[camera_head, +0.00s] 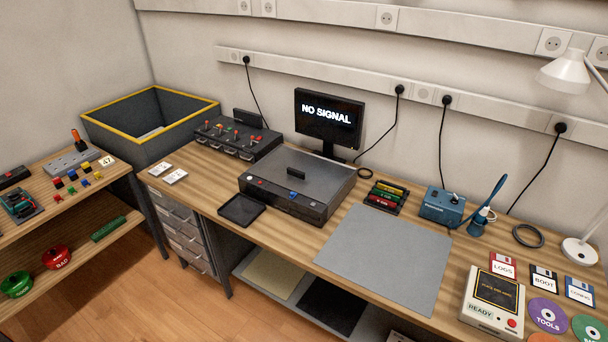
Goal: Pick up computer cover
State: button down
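A dark grey, flat computer case (290,203) sits on the wooden workbench, left of the grey mat. Its cover (318,178) appears to be the flat dark top panel, with a small black raised handle (296,171) near its middle. The cover lies flat on the case, with no gap that I can make out. The front of the case carries small buttons and a blue item. My gripper is not in view, and nothing is touching the cover.
A black monitor (328,118) reading "NO SIGNAL" stands close behind the case. A black tray (242,209) lies in front at left. A panel with red-tipped levers (238,140) stands behind left. The grey mat (384,258) is bare. A white lamp (568,75) overhangs the right.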

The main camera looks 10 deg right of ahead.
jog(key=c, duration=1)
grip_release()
